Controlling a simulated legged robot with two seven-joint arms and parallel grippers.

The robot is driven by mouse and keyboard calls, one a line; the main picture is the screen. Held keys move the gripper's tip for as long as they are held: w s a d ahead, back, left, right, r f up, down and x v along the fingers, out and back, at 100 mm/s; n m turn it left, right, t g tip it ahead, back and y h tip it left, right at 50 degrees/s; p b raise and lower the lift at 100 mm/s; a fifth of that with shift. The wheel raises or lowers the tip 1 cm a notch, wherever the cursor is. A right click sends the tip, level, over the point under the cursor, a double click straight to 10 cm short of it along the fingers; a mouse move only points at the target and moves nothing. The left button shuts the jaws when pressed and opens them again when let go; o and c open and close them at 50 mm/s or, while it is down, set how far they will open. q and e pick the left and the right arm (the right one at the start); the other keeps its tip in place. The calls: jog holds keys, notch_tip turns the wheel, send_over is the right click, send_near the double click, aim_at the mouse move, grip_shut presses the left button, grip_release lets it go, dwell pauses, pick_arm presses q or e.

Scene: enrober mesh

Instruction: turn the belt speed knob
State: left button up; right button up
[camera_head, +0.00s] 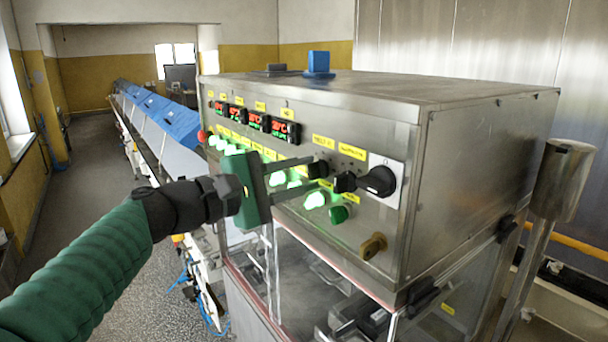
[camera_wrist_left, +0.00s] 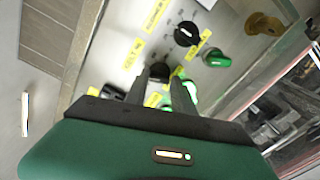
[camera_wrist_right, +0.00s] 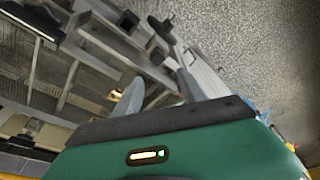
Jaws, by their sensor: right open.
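The control panel's front (camera_head: 370,222) carries several knobs under yellow labels. A small black knob (camera_head: 319,169) sits below a label that seems to read "BELT". It also shows in the left wrist view (camera_wrist_left: 160,71). My left gripper (camera_head: 312,173) points at this knob, with its fingers apart and their tips on either side of it. I cannot tell whether the fingers touch the knob. My right gripper (camera_wrist_right: 155,85) is open and empty, seen only in the right wrist view.
A green knob (camera_head: 339,214), lit green buttons (camera_head: 315,200) and a brass-coloured knob (camera_head: 374,246) lie below and beside. Red displays (camera_head: 257,122) line the panel's top. A blue block (camera_head: 318,64) stands on the cabinet. A long conveyor (camera_head: 165,120) runs back at left.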

pick_arm(q)
jog(key=o, duration=0.4)
jog(key=shift+w+a+f, duration=0.15)
jog(key=shift+a+f, duration=0.05)
jog(key=shift+a, duration=0.05)
pick_arm(e)
jog(key=shift+w+a, duration=0.1)
jog(key=shift+a, duration=0.05)
jog(key=shift+f, duration=0.25)
jog(key=b+x, duration=0.2)
jog(key=b, duration=0.1)
jog(key=shift+s+f, duration=0.2)
jog(key=shift+f, duration=0.2)
jog(key=shift+s+b+x, duration=0.25)
jog(key=shift+b+x, duration=0.85)
jog(key=shift+b, duration=0.15)
pick_arm(q)
jog(key=v, duration=1.7)
jog(key=shift+w+r, duration=0.1)
